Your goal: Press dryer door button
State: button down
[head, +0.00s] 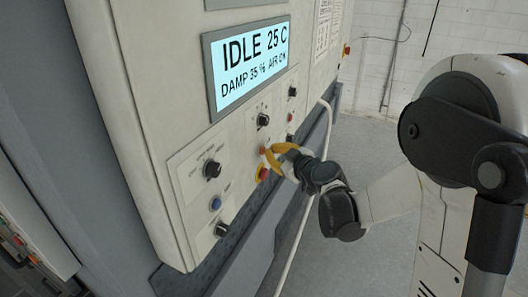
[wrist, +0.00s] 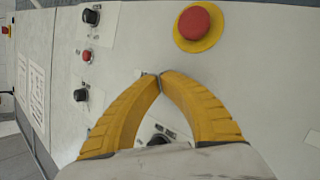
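My gripper (head: 270,152) has yellow fingers in front of the control panel (head: 150,120). In the wrist view its fingertips (wrist: 160,75) meet, with nothing held between them. A red mushroom button on a yellow ring (head: 262,174) is just below the fingers in the head view; it also shows in the wrist view (wrist: 200,22). A small red button (wrist: 87,56) sits between two black knobs in the wrist view. A blue button (head: 215,203) is lower left of the gripper. I cannot read which is the dryer door button, or tell if the fingertips touch the panel.
Black knobs (head: 212,169) stick out of the panel, and another (head: 262,120) sits above my gripper. A pale hose (head: 302,215) hangs behind the gripper. Grey floor (head: 375,150) is open to the right.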

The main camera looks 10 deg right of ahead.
jog(key=shift+w+a, duration=0.3)
jog(key=shift+a, duration=0.1)
dwell(0.4)
dwell(0.4)
jog(key=shift+s+d+b, duration=0.3)
jog(key=shift+s+d, duration=0.3)
jog(key=shift+d, duration=0.15)
jog(key=s+d, duration=0.1)
jog(key=d, duration=0.1)
jog(key=s+d, duration=0.2)
jog(key=shift+b, duration=0.3)
jog(key=shift+f, duration=0.1)
dwell(0.3)
